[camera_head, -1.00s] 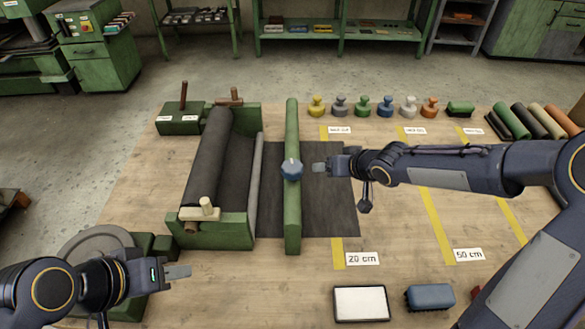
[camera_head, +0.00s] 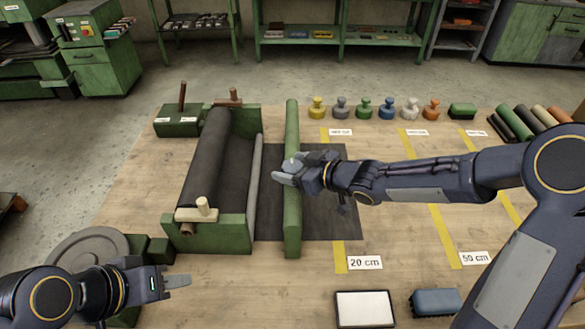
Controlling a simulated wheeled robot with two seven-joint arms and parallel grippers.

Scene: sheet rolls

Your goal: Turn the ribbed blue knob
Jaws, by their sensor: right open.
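The blue knob sits on the green bar (camera_head: 292,222) that stands across the dark sheet (camera_head: 325,222). My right gripper (camera_head: 284,173) is at the knob, coming from the right, with its jaws open. The gripper hides most of the knob, so I cannot tell whether the fingers touch it. My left gripper (camera_head: 178,281) is low at the left, apart from the bar, with nothing visible in it. Its fingers are seen edge-on, so the gap between them does not show.
A green cradle (camera_head: 208,235) with a dark roll (camera_head: 205,155) stands left of the bar. Several coloured knobbed pieces (camera_head: 387,108) line the table's back. A white pad (camera_head: 364,308) and a blue block (camera_head: 435,301) lie at the front. Yellow strips (camera_head: 443,235) mark the table.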

